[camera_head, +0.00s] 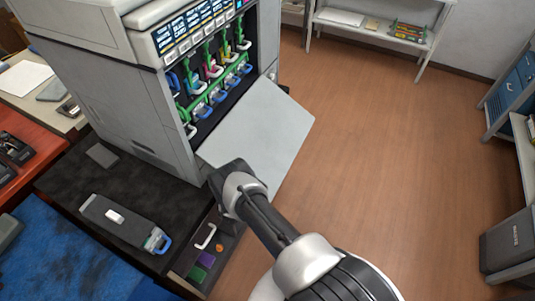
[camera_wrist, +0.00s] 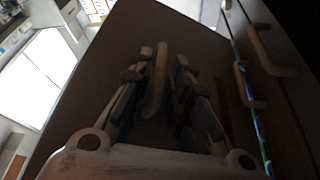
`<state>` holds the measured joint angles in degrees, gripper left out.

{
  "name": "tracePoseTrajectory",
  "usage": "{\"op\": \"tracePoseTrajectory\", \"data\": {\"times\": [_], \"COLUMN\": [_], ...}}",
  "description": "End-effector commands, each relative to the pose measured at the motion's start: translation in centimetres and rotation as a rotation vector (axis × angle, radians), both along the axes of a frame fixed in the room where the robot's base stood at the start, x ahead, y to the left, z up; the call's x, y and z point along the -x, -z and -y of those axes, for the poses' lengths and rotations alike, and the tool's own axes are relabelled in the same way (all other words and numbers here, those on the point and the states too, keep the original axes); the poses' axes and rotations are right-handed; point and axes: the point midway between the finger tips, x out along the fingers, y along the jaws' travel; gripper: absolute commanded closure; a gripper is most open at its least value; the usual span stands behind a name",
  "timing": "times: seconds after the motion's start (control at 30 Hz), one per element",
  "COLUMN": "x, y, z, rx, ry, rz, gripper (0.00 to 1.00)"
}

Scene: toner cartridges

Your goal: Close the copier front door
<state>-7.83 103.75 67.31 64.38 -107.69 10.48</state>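The copier (camera_head: 125,95) stands at the upper left in the head view. Its front door (camera_head: 262,135) is a light grey panel, swung down and out over the floor, leaving the cartridge bay open. My gripper is hidden in the head view, at or below the door's near edge, beyond my dark wrist. In the wrist view my gripper (camera_wrist: 166,60) has its fingers apart. A pale bar, like a handle (camera_wrist: 155,85), lies between them on a dark brown surface, probably the door's underside. A gap shows at the right finger; contact on the left is unclear.
Several cartridges with coloured handles (camera_head: 213,70) fill the bay. A loose grey cartridge (camera_head: 125,222) lies on the dark stand (camera_head: 65,185). An open drawer (camera_head: 205,250) holds small items near my arm. In the wrist view a drawer handle (camera_wrist: 270,50) is close right. Floor right of the door is clear.

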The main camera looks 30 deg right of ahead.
Motion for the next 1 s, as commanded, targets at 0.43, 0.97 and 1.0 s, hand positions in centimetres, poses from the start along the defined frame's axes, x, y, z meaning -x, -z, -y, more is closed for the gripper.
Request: {"op": "tracePoseTrajectory", "data": {"times": [0.43,0.97,1.0], "x": [-0.06,-0.10,-0.10], "y": [-0.06,-0.09,-0.10], "z": [0.13,0.07,0.07], "rx": [0.000,0.000,0.000], "ry": [0.000,-0.001,-0.001], "rz": [0.000,0.000,0.000], "gripper": [0.93,1.00,1.00]}}
